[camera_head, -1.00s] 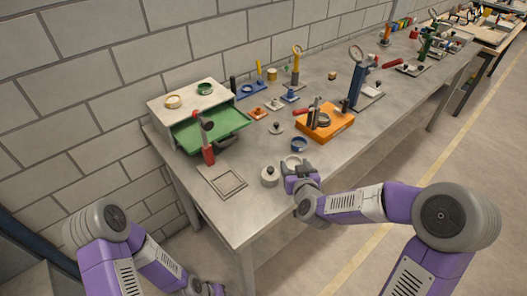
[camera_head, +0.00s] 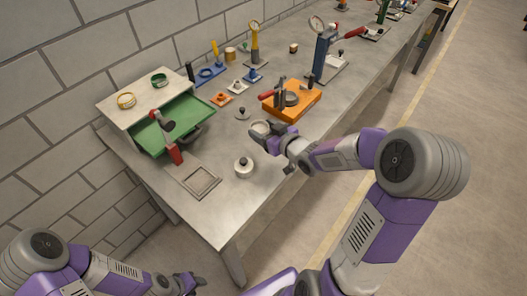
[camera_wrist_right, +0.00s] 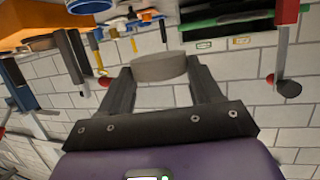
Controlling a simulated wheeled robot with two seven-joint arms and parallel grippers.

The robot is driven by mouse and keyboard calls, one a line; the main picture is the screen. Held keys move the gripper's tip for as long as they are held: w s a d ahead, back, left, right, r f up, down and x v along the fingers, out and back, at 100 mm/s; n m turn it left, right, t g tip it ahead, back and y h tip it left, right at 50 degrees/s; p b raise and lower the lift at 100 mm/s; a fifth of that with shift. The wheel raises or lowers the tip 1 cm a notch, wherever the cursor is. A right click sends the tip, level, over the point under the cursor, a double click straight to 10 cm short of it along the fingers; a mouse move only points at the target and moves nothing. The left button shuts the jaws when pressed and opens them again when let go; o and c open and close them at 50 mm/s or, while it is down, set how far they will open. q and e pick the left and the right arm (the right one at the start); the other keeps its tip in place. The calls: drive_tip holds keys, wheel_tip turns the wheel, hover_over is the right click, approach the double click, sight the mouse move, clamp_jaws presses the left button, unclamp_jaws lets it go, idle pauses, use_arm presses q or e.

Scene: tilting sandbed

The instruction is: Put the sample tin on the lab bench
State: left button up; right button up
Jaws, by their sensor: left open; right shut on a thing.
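The sample tin appears to be the round grey tin (camera_head: 260,128) in my right gripper. My right gripper (camera_head: 264,134) is shut on it near the middle of the lab bench (camera_head: 222,215). In the right wrist view the tin (camera_wrist_right: 159,68) sits between the two fingertips (camera_wrist_right: 157,82), its side towards the camera. I cannot tell whether its underside touches the bench. My left gripper (camera_head: 190,284) is open and empty, low beyond the bench's near left end.
A knobbed round white piece (camera_head: 243,167) and a square frame (camera_head: 199,181) lie on the near bench. A box with a green drawer (camera_head: 170,130) stands left. An orange fixture (camera_head: 292,103) stands beyond the right gripper. Bare bench lies near the front corner.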

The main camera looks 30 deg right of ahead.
drive_tip(key=b, duration=0.2)
hover_over(268, 157)
wheel_tip(268, 157, down, 6)
drive_tip(key=shift+r, duration=0.1)
drive_tip(key=shift+f+b, duration=0.7)
drive_tip(key=shift+f, duration=1.65)
drive_tip(key=shift+r, duration=0.1)
drive_tip(key=shift+f, duration=0.2)
drive_tip(key=o, duration=1)
drive_tip(key=shift+o, duration=0.2)
